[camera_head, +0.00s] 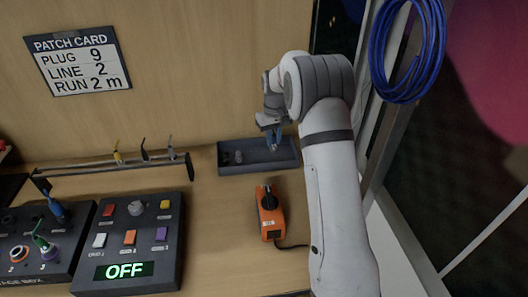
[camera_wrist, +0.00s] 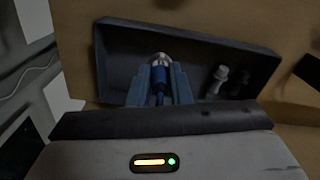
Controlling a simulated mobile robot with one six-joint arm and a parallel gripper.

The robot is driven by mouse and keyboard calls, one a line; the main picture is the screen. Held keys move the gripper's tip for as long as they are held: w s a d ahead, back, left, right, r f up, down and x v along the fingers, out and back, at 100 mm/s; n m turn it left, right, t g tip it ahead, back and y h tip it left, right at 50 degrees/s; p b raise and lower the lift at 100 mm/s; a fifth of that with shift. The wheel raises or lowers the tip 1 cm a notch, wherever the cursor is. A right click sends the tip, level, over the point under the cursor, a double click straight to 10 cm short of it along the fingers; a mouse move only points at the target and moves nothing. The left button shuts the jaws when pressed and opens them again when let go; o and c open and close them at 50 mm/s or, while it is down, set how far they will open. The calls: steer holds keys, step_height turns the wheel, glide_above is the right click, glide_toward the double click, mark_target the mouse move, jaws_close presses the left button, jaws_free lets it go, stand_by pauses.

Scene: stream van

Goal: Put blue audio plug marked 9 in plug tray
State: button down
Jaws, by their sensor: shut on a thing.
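My gripper (camera_head: 272,128) is over the right part of the grey plug tray (camera_head: 227,171) at the back of the bench. In the wrist view its fingers (camera_wrist: 160,85) are shut on a blue plug (camera_wrist: 158,74) with a silvery tip. The plug points into the tray (camera_wrist: 112,60); I cannot tell if it touches the tray floor. No number can be read on the plug. A pale plug-like piece (camera_wrist: 219,79) lies in the tray to the side of the held plug.
An orange device (camera_head: 270,222) with a cable lies in front of the tray. A button box (camera_head: 130,240) reads OFF. A patch card (camera_head: 78,62) shows plug 9, line 2. Blue cable (camera_head: 408,50) hangs at right.

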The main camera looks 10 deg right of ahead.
mark_target(273, 147)
steer(key=shift+s+a+f+p, duration=0.1)
steer(key=shift+f+p, duration=0.2)
steer(key=shift+f, duration=2.95)
steer(key=shift+f, duration=0.1)
steer(key=c, duration=1.3)
jaws_free()
steer(key=shift+f, duration=0.1)
step_height(273, 147, up, 12)
steer(key=shift+f+b, duration=0.1)
steer(key=shift+b, duration=0.35)
steer(key=s+r+m+t, duration=0.1)
steer(key=s+r, duration=0.4)
steer(key=s, duration=0.4)
steer(key=s+r, duration=0.6)
steer(key=s, duration=0.3)
steer(key=shift+m+t, duration=0.9)
steer(key=s+f, duration=0.1)
steer(key=s, duration=0.5)
steer(key=s+f, duration=0.1)
steer(key=s, duration=1.3)
steer(key=shift+s+a+f, duration=0.1)
steer(key=shift+s+f, duration=0.05)
steer(key=shift+f, duration=0.25)
